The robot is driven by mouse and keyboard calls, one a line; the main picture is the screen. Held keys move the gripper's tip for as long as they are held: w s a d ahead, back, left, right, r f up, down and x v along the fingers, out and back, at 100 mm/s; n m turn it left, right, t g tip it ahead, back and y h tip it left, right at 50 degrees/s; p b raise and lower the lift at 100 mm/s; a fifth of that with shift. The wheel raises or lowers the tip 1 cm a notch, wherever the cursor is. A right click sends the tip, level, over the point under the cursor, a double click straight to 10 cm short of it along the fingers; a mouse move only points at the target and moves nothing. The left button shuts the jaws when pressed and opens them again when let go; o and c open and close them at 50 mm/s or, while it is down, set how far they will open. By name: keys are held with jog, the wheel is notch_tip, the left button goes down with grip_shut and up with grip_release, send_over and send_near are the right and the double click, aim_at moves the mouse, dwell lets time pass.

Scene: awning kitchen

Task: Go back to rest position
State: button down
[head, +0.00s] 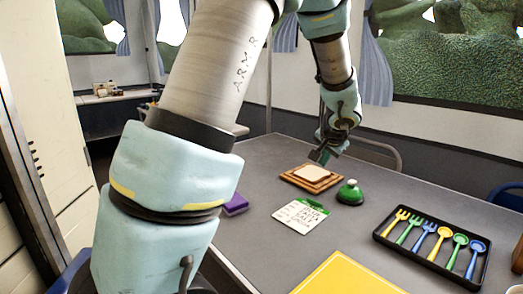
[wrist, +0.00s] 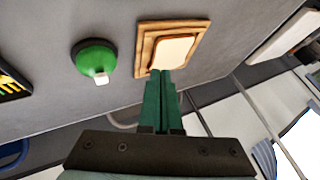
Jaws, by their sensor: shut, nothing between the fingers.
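My gripper (head: 322,156) is over the grey table, just above and behind a wooden board (head: 326,184) with a slice of bread (head: 312,173) on it. In the wrist view the green fingers of my gripper (wrist: 162,78) are together with nothing between them. Their tips overlap the near edge of the bread (wrist: 174,52) in that picture, and I cannot tell the exact gap. The wooden board (wrist: 144,44) lies under the bread. My arm reaches up and over the table in the head view.
A green bell (head: 349,192) stands right of the board, and a note card (head: 300,215) lies in front. A black tray (head: 419,248) holds several coloured utensils. A yellow sheet (head: 347,276) and a purple block (head: 236,205) are nearer. A chair (head: 378,147) stands behind the table.

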jog(key=s+a+f+n+g, duration=0.1)
jog(key=s+a+n+g, duration=0.1)
jog(key=s+a, duration=0.4)
jog(key=s+a+f+n+g, duration=0.2)
jog(key=s+a+n, duration=0.2)
jog(key=a, duration=0.8)
jog(key=s+a+f+n+g, duration=0.1)
jog(key=s+a+n+g, duration=0.1)
jog(key=s+a, duration=0.6)
jog(key=shift+a+f+n+y, duration=0.15)
jog(key=shift+a+f+n, duration=0.1)
jog(key=shift+a, duration=0.25)
jog(key=shift+a+f+n+y, duration=0.15)
jog(key=shift+a+n, duration=0.1)
jog(key=shift+a, duration=0.25)
notch_tip(320, 180, up, 12)
jog(key=p, duration=1.2)
jog(key=shift+d+r, duration=0.15)
jog(key=shift+r, duration=0.1)
jog(key=shift+w, duration=0.1)
